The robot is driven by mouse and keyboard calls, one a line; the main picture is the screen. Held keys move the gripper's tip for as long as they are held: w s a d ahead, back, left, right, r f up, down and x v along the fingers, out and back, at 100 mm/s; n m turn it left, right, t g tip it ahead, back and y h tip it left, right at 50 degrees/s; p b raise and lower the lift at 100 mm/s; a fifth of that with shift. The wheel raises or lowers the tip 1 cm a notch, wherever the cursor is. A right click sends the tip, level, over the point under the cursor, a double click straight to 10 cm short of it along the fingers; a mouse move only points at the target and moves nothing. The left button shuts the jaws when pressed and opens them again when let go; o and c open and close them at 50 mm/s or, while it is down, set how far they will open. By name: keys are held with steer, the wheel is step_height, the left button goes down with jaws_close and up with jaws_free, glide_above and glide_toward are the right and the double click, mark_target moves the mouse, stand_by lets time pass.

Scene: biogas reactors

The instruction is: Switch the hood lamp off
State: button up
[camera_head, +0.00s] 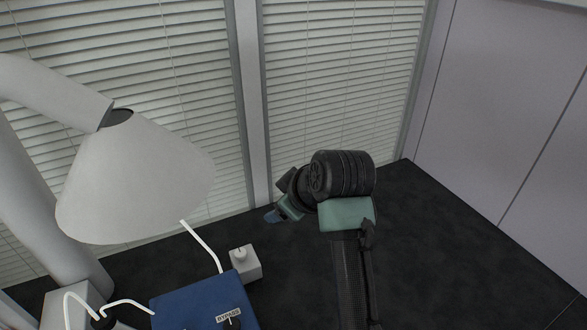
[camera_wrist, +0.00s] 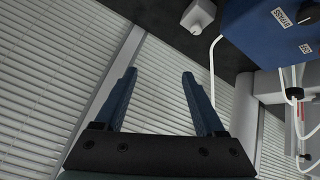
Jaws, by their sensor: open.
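A white cone-shaped lamp (camera_head: 135,180) hangs at the left in the head view; whether it is lit I cannot tell. The box also shows at the top of the wrist view (camera_wrist: 198,15). My gripper (camera_head: 272,214) is in front of the blinds, above and right of the box. In the wrist view its two blue fingers (camera_wrist: 159,76) are apart with nothing between them.
A blue box labelled BYPASS (camera_head: 205,303) with a black knob lies left of the white box; it is also in the wrist view (camera_wrist: 262,38). White tubes and a thick white column (camera_head: 40,200) stand at the left. The dark bench (camera_head: 460,260) is clear at the right.

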step_height(320, 180, up, 8)
steer(key=w+a+m+t, duration=0.1)
steer(key=t, duration=0.2)
steer(key=shift+w+p, duration=0.15)
steer(key=shift+p, duration=0.15)
steer(key=shift+a, duration=0.1)
steer(key=s+a+r+m+t, duration=0.15)
steer(key=r+t, duration=0.25)
steer(key=r, duration=0.6)
steer(key=s+r+m+t, duration=0.25)
steer(key=r+t, duration=0.25)
steer(key=r, duration=0.5)
steer(key=s+d+r+m+t+h, duration=0.2)
steer(key=s+r+t, duration=0.5)
steer(key=s+r, duration=0.8)
steer(key=s+m+h, duration=0.1)
steer(key=s+m, duration=0.1)
steer(key=shift+s+r+m+t, duration=0.3)
steer(key=shift+m+t, duration=0.1)
steer(key=shift+d, duration=0.1)
